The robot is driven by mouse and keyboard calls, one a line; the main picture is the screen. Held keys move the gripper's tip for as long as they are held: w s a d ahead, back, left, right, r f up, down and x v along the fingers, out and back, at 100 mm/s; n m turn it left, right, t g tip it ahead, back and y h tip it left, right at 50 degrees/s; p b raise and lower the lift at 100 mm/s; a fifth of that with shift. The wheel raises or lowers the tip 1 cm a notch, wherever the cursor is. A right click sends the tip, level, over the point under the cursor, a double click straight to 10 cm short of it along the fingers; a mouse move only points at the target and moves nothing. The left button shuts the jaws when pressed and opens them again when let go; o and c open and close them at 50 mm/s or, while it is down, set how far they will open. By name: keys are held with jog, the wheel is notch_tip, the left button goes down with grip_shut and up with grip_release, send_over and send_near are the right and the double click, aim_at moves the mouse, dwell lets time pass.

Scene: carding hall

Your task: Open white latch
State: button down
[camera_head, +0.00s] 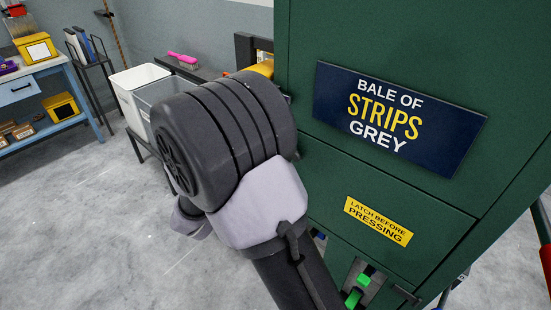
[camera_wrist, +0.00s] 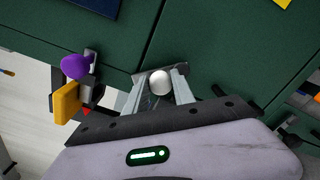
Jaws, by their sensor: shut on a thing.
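The white latch shows in the wrist view as a round white knob (camera_wrist: 160,83) on a small grey plate against the green machine front. My gripper (camera_wrist: 161,90) has one finger on each side of this knob and is shut on it. In the head view my own arm hides the gripper and the white knob. The green machine (camera_head: 300,40) carries a navy sign reading "BALE OF STRIPS GREY" (camera_head: 395,117) and a yellow "LATCH BEFORE PRESSING" label (camera_head: 378,222).
A purple knob (camera_wrist: 76,67) and a yellow block (camera_wrist: 67,101) stand left of my gripper in the wrist view. Green parts (camera_head: 354,297) show low on the machine. Bins (camera_head: 137,84) and a blue workbench (camera_head: 38,90) stand left. Grey floor (camera_head: 90,220) lies clear.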

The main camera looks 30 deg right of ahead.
jog(key=shift+s+m+b, duration=0.25)
jog(key=shift+m+b, duration=0.25)
jog(key=shift+m, duration=0.2)
jog(key=shift+d+r, duration=0.1)
jog(key=shift+r, duration=0.05)
jog(key=c, duration=1.1)
grip_release()
jog(key=p+v, duration=0.4)
jog(key=v, duration=1.3)
jog(key=shift+s+a+p, duration=0.1)
jog(key=shift+a+p, duration=0.1)
jog(key=shift+p, duration=0.1)
